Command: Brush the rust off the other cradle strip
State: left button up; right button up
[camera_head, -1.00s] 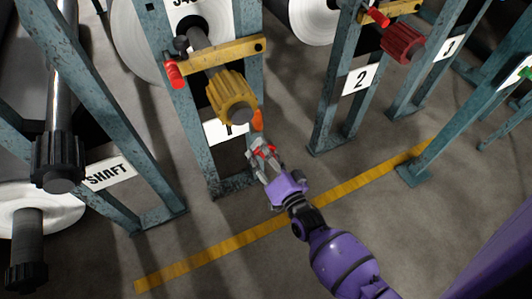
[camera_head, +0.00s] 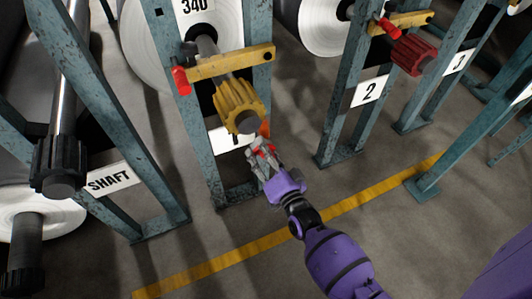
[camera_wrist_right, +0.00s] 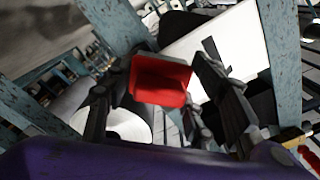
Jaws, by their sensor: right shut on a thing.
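My right gripper (camera_head: 262,150) is shut on a red block-like tool (camera_wrist_right: 160,78), perhaps the brush. Any bristles cannot be made out. In the head view, the gripper is just below the yellow ribbed knob (camera_head: 240,105) of the roll in the middle stand. In the right wrist view, the tool sits between the two dark fingers. An orange patch (camera_head: 265,129) shows by that stand's right post, just above the gripper; I cannot tell what it is. No cradle strip or rust can be picked out for certain. My left gripper is not in view.
Blue steel posts (camera_head: 345,120) flank the gripper. A yellow bar (camera_head: 232,62) with a red handle (camera_head: 180,80) crosses the middle stand. A black-knobbed shaft (camera_head: 58,165) stands left, a red knob (camera_head: 413,55) right. The floor in front, with a yellow line (camera_head: 350,202), is clear.

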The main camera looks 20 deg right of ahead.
jog(key=shift+w, duration=1)
